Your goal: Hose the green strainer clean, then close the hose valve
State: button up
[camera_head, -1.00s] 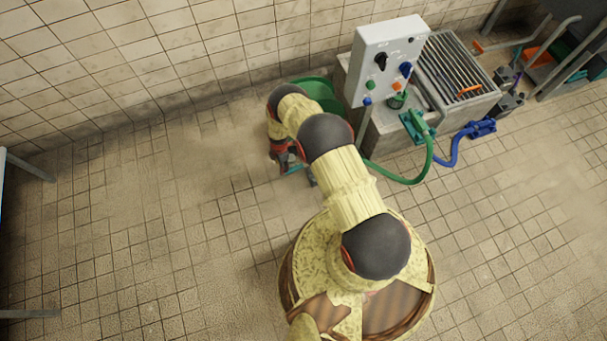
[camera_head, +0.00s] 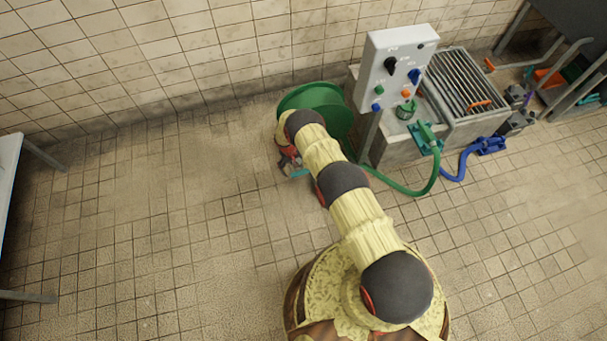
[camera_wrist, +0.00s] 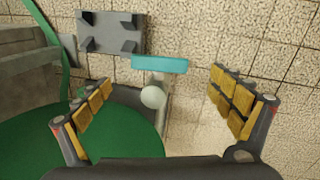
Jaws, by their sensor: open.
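A small green cup-shaped basket, likely the green strainer (camera_head: 406,109), stands on the grey basin ledge below the control box. A green hose nozzle (camera_head: 428,138) rests in a teal holder beside the basin, and its green hose (camera_head: 405,189) loops left along the floor. A large green reel (camera_head: 312,98) stands by the wall; its disc fills the lower left in the wrist view (camera_wrist: 110,140). A teal bar (camera_wrist: 160,64), possibly the valve handle, lies beyond my fingertips near a pale round knob. My gripper (camera_wrist: 160,80) is open and empty, with the knob between its fingers in the picture.
A grey control box (camera_head: 398,65) with knobs and buttons stands over the basin. A slatted grate (camera_head: 465,80) covers the basin's right part. A blue hose (camera_head: 465,160) lies right of the green one. A pale table (camera_head: 8,190) stands at far left. The left floor is clear.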

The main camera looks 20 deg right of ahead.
aim_at(300, 173)
jog(key=shift+m, duration=0.7)
jog(key=shift+d+f, duration=0.1)
jog(key=shift+f, duration=0.25)
jog(key=f+b, duration=0.1)
jog(key=f, duration=0.1)
jog(key=f+b, duration=0.1)
jog(key=f, duration=0.1)
jog(key=d+f+b, duration=0.1)
jog(key=f, duration=0.2)
jog(key=shift+d, duration=0.1)
jog(key=shift+c, duration=0.3)
jog(key=c, duration=1.1)
